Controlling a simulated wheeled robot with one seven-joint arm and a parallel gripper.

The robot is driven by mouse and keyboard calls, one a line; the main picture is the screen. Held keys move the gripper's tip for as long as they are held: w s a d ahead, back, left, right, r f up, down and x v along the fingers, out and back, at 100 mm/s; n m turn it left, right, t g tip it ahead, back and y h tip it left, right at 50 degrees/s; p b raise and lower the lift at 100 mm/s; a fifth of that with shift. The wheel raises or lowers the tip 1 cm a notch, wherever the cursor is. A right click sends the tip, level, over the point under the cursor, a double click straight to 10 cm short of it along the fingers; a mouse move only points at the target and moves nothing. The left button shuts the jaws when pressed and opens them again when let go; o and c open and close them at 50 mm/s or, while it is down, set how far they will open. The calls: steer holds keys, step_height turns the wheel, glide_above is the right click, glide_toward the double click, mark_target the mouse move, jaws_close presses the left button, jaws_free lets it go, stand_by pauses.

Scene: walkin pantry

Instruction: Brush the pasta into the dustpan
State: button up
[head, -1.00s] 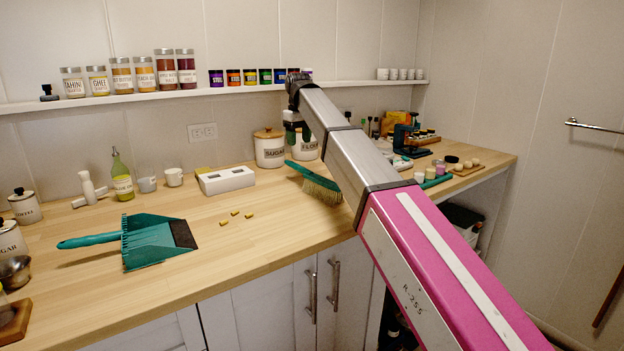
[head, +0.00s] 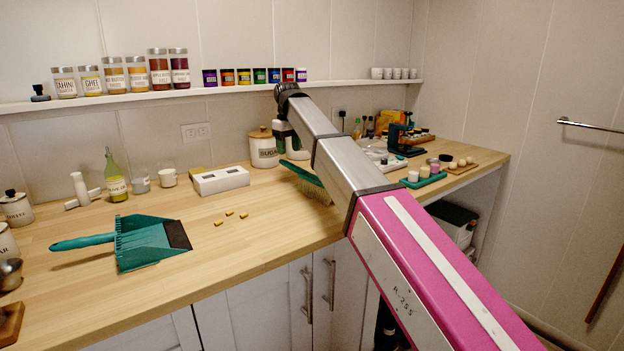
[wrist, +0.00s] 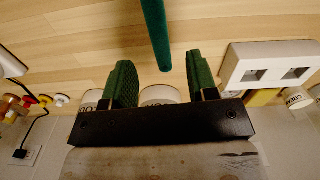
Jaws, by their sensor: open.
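The teal dustpan (head: 145,246) lies on the wooden counter at left, handle pointing left and dark lip facing right. Several small yellow pasta pieces (head: 230,212) lie just right of the lip. The brush (head: 304,176) rests further right with pale bristles down, partly hidden behind my arm. My gripper (head: 286,147) is above the brush's handle end, by the sugar canister. In the wrist view my green fingers (wrist: 162,78) are spread apart. The brush's teal handle (wrist: 154,32) points into the gap between them, with its end just short of the fingertips; nothing is held.
A white block with square holes (head: 220,180) and the sugar canister (head: 263,152) stand behind the pasta. A shelf of jars (head: 120,95) runs along the wall. A teal tray (head: 424,179) with small items is at right. The counter between pasta and brush is clear.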

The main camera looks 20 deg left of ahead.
mark_target(289, 163)
steer(key=shift+f, duration=2.85)
steer(key=shift+c, duration=0.3)
jaws_close()
step_height(289, 163, up, 12)
steer(key=shift+f, duration=0.1)
